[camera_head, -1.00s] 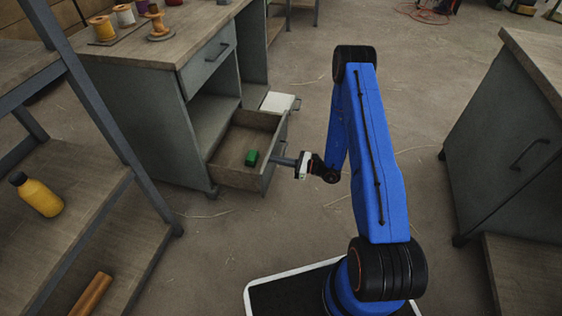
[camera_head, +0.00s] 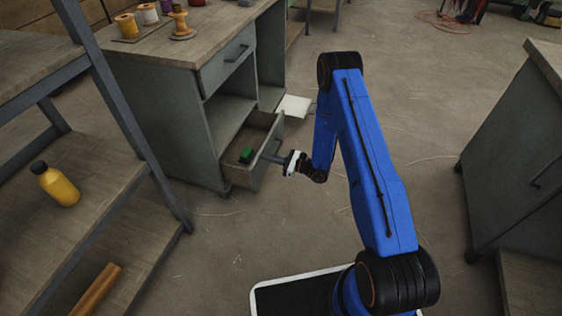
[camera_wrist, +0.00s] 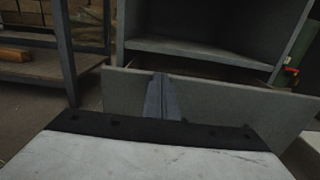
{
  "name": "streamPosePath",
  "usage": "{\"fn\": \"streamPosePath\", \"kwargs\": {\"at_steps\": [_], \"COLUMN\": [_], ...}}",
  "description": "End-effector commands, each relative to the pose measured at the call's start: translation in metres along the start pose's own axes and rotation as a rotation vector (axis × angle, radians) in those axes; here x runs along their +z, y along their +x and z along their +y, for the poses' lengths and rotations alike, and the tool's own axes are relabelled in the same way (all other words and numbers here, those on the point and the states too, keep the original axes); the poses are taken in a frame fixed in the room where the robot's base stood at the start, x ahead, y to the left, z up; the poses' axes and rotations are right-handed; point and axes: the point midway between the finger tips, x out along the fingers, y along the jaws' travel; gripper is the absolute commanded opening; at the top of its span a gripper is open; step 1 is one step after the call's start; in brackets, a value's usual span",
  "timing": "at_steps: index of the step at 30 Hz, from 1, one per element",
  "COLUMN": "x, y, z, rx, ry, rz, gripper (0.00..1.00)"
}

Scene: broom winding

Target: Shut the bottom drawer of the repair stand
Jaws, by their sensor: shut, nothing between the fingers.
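The repair stand (camera_head: 165,115) is a grey cabinet with a wooden top, on the left of the head view. Its bottom drawer (camera_head: 262,152) is partly open, with a green block (camera_head: 246,155) inside. In the wrist view the drawer's front panel (camera_wrist: 225,108) lies across the middle. My gripper (camera_head: 274,160) is shut and empty, at the outer face of the drawer front. In the wrist view the closed fingers (camera_wrist: 162,98) point at that panel and seem to touch it. The drawer's handle is not clear.
A top drawer (camera_head: 228,62) is shut. A white flat object (camera_head: 294,107) is beside the stand. A shelf rack with a yellow bottle (camera_head: 55,184) stands at the left. Another grey cabinet (camera_head: 515,150) is at the right. The floor between is clear.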

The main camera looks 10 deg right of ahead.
Motion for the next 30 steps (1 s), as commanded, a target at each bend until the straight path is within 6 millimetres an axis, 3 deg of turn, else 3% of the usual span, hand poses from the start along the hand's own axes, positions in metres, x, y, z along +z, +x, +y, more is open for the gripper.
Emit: {"fn": "streamPosePath", "kwargs": {"at_steps": [1, 6, 15, 21, 30], "x": [0.0, 0.001, 0.0, 0.0, 0.0], "y": [0.016, 0.062, 0.121, 0.142, 0.152], "z": [0.002, 0.001, 0.001, 0.0, 0.0], "rx": [0.005, 0.003, 0.002, 0.001, 0.001], "ry": [-0.002, -0.003, -0.002, 0.0, -0.002], "rz": [-0.001, -0.002, -0.001, -0.001, -0.001], "gripper": [0.0, 0.0, 0.0, 0.0, 0.0]}}
